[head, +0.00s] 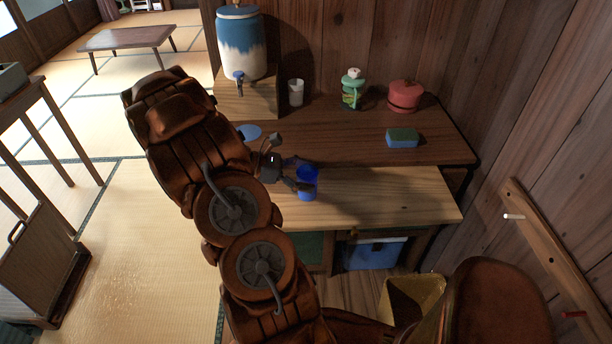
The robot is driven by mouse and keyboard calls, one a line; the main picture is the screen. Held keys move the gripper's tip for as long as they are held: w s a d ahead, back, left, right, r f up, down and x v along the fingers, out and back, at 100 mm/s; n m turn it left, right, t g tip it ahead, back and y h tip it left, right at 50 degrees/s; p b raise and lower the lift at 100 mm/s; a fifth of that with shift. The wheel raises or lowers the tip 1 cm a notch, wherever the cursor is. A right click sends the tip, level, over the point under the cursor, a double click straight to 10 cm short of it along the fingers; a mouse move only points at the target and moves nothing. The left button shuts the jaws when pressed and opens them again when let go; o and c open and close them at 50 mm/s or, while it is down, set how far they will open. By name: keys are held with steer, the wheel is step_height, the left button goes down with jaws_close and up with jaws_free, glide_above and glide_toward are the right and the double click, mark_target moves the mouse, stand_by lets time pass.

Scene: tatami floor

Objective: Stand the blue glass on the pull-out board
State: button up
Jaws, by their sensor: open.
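The blue glass (308,184) is in the middle of the head view, upright at the pull-out board (390,195), a pale wooden board below the darker counter. It appears to stand on the board near its left part; its base is small in view, so exact contact is hard to tell. My gripper (301,175) comes in from the left at the glass, with its fingers open beside it. The near finger hides part of the glass's left side. My arm covers the board's left end.
The dark counter (350,145) holds a blue-and-white dispenser (240,45) on a wooden block, a white cup (296,92), a green-and-white figure (351,90), a red pot (405,96) and a blue-green sponge (402,138). The board's right part is clear. A yellow bin (410,298) stands below.

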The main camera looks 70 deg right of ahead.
steer(key=shift+r, duration=0.2)
steer(key=b+v, duration=0.1)
steer(key=v, duration=1.1)
steer(key=s+a+r+m+t+y, duration=0.1)
steer(key=s+a+t+y, duration=0.1)
steer(key=a, duration=1)
steer(key=s+a+r+m+t+y, duration=0.1)
steer(key=s+a+t, duration=0.3)
steer(key=a, duration=0.9)
steer(key=s+a+r+m+t+y, duration=0.1)
steer(key=a+t, duration=0.4)
steer(key=a, duration=0.7)
steer(key=s+m+y, duration=0.1)
steer(key=s, duration=0.1)
steer(key=shift+s+a+r+m+y, duration=0.25)
steer(key=shift+s+a+m+y, duration=0.05)
steer(key=shift+s+m, duration=0.1)
step_height(320, 180, up, 9)
steer(key=p, duration=0.8)
steer(key=shift+f+p, duration=0.15)
steer(key=shift+p, duration=0.15)
steer(key=shift+w, duration=0.1)
